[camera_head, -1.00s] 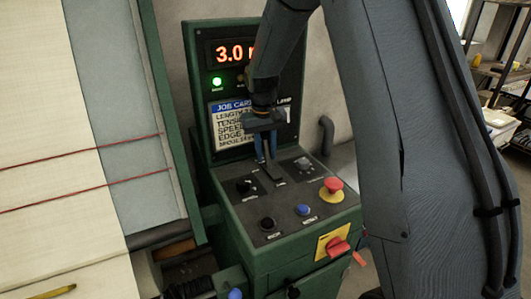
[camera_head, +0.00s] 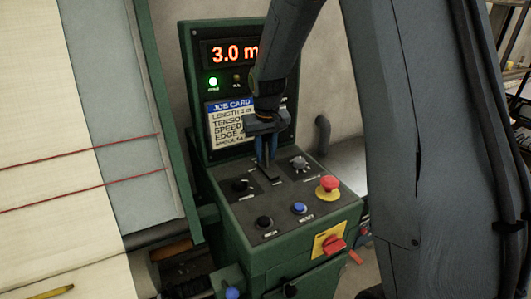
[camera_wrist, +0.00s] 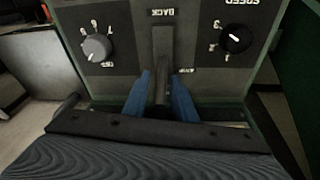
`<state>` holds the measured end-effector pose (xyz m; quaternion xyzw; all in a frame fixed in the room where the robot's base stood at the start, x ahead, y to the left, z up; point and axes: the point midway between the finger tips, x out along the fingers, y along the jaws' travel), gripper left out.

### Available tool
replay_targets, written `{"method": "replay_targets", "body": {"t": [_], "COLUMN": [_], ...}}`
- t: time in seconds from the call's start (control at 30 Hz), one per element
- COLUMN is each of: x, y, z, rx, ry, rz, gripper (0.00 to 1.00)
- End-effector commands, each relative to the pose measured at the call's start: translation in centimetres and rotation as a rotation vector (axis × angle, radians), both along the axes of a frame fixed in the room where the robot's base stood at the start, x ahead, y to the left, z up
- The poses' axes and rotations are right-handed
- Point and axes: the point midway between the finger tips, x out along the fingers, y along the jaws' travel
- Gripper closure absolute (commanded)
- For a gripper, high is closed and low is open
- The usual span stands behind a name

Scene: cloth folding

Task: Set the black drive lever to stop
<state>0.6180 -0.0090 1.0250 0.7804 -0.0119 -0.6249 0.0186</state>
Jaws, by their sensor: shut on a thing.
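The black drive lever (camera_wrist: 161,92) stands between my gripper's two blue fingers in the wrist view. My gripper (camera_head: 266,152) is shut on it, coming down from above onto the control panel. The gripper also shows in the wrist view (camera_wrist: 161,82). In the head view the fingers and wrist hide most of the lever. Its dark slot plate (camera_head: 270,176) shows just below the fingertips. A "BACK" label lies beyond the lever in the wrist view; another label beside the right finger is too small to read surely.
On the panel are a grey knob (camera_head: 300,164), a black knob (camera_head: 241,185), a red mushroom button (camera_head: 328,185), a blue button (camera_head: 299,208) and a black button (camera_head: 264,222). A red switch (camera_head: 334,244) is on the front. The display (camera_head: 232,53) reads 3.0; a green lamp (camera_head: 213,82) glows.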

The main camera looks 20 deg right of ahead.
Motion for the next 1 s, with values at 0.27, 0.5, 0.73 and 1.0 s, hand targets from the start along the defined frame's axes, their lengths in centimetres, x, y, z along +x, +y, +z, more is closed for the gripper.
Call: {"method": "replay_targets", "body": {"t": [0.27,0.5,0.73,1.0], "x": [0.44,0.49,0.42,0.22], "y": [0.01,0.02,0.02,0.04], "z": [0.43,0.49,0.41,0.27], "rx": [0.0,0.0,0.0,0.0], "ry": [-0.013,-0.014,-0.012,-0.007], "rz": [0.001,0.001,0.001,0.0], "gripper": [1.0,1.0,0.56,0.56]}}
